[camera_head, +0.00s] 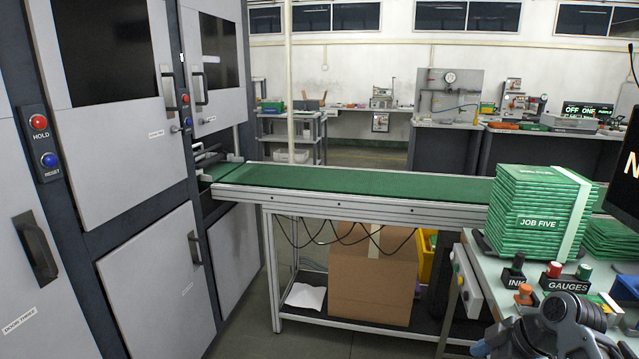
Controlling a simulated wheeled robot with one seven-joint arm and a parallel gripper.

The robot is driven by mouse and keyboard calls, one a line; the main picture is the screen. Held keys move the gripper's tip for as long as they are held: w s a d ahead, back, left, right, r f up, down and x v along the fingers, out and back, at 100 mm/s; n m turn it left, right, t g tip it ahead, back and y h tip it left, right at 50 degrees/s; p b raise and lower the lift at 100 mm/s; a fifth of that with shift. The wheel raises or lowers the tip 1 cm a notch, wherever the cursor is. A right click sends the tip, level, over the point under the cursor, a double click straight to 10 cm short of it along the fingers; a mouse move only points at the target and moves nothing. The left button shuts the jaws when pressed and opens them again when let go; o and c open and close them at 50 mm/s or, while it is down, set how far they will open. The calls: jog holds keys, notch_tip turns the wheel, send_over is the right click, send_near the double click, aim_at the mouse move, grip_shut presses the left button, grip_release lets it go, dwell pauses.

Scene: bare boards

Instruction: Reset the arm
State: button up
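Part of my dark grey arm, with rounded joints, shows at the bottom right corner, beside the front of the worktable (604,270). No gripper fingers can be made out, and the lower part of the arm is cut off by the picture's edge. At the left, a dark panel on a grey cabinet carries a red button (38,121) labelled HOLD and, below it, a blue button (49,160) labelled RESET. Nothing touches either button.
Grey cabinets (150,265) with handles fill the left. A green conveyor (370,182) runs from them to the right, with a cardboard box (372,285) beneath. The worktable holds a green stack (535,215) labelled JOB FIVE and several knobbed items. Floor shows at lower centre.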

jog(key=s+a+f+m+t+h, duration=0.2)
jog(key=s+a+f+m+t, duration=0.25)
jog(key=s+a+f, duration=0.7)
jog(key=s+a+r+m+t+h, duration=0.1)
jog(key=s+a+r+m, duration=0.1)
jog(key=s, duration=0.6)
jog(key=s+a+r+m+t, duration=0.1)
jog(key=s+a+r+m, duration=0.15)
jog(key=s, duration=0.55)
jog(key=s+d+r+m+t+h, duration=0.1)
jog(key=s+r+t, duration=0.3)
jog(key=s+r, duration=1.3)
notch_tip(320, 180, up, 4)
jog(key=shift+s+d+f+m, duration=0.15)
jog(key=shift+s+d+m, duration=0.2)
jog(key=shift+d+m, duration=0.35)
